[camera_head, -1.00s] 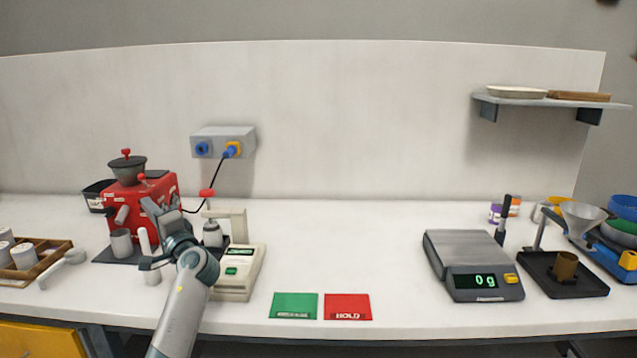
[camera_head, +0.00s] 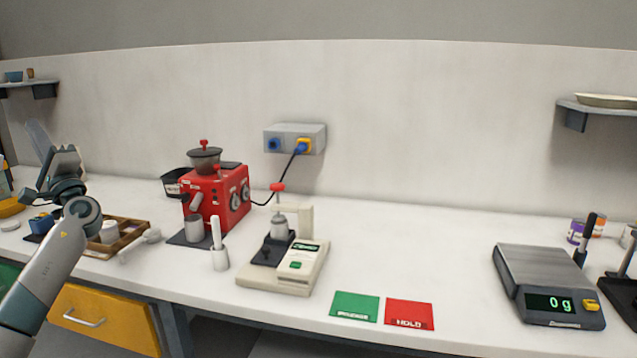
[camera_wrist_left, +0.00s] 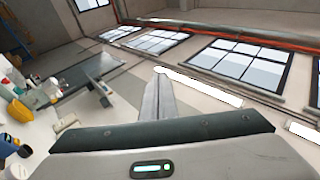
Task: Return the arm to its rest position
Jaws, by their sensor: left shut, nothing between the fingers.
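My left gripper (camera_head: 38,140) is at the far left of the head view, raised above the left end of the bench and pointing up. In the left wrist view its fingers (camera_wrist_left: 160,80) are together with nothing between them. They point toward the room's windows and upper wall, clear of any object. My left forearm slants up from the lower left corner. My right gripper is in neither view.
The white bench (camera_head: 430,255) holds a wooden tray (camera_head: 130,237), a red grinder (camera_head: 213,197), a white meter (camera_head: 303,265), green (camera_head: 355,305) and red (camera_head: 408,313) cards, and a scale (camera_head: 548,285) reading 0 g. A yellow drawer (camera_head: 105,318) is below.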

